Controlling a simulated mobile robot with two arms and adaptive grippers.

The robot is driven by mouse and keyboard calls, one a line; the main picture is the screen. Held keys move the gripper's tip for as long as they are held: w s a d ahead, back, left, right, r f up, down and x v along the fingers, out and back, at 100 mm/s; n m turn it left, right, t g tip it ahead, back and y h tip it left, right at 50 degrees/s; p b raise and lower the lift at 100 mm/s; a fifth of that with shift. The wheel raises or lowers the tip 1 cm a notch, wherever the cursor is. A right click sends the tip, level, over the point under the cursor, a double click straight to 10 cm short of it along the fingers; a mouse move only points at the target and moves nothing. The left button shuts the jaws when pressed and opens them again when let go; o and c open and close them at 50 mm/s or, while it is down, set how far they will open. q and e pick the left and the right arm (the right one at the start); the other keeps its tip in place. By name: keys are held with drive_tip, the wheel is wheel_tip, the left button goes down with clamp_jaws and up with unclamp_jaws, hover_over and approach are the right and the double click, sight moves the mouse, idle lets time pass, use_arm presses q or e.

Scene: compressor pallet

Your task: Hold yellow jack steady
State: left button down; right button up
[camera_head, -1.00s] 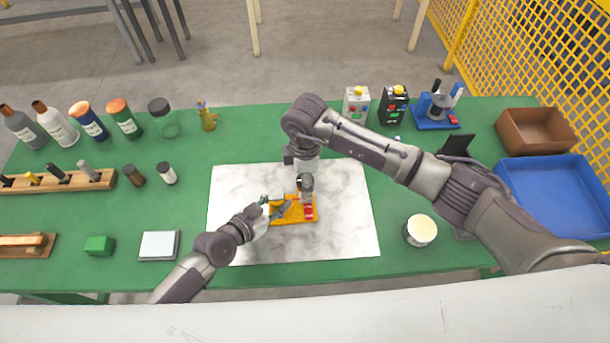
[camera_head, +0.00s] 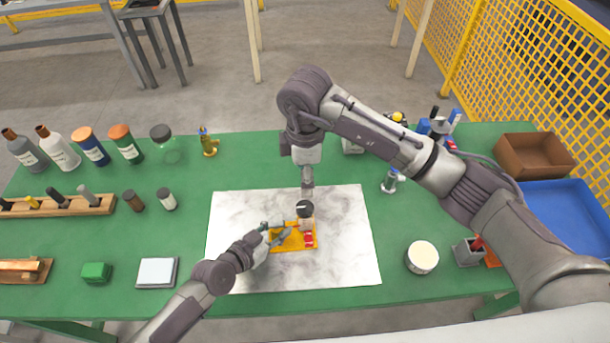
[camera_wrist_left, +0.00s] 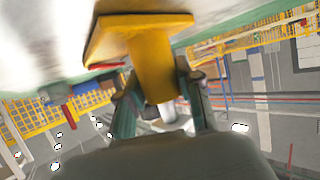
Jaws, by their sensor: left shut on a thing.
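The yellow jack (camera_head: 293,242) stands on the white marbled mat, with a red part at its right side. A dark round piece (camera_head: 305,209) sits above its right end. My left gripper (camera_head: 272,236) reaches it from the left and is shut on it. In the left wrist view the fingers (camera_wrist_left: 160,100) lie on both sides of the jack's yellow column (camera_wrist_left: 153,65), below a flat yellow plate. My right gripper (camera_head: 307,190) points down just above the dark round piece. Its fingers are too small to tell whether they are open or touching it.
The mat (camera_head: 235,270) is mostly bare around the jack. A cream-topped tin (camera_head: 422,257) stands to the right. A white square block (camera_head: 157,272) and a green block (camera_head: 96,272) lie to the left. Bottles line the back left; a brown bin (camera_head: 535,155) and blue tray (camera_head: 560,205) are at right.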

use_arm(q)
drive_tip(key=shift+s+f, duration=0.1)
drive_tip(key=c, duration=0.7)
unclamp_jaws()
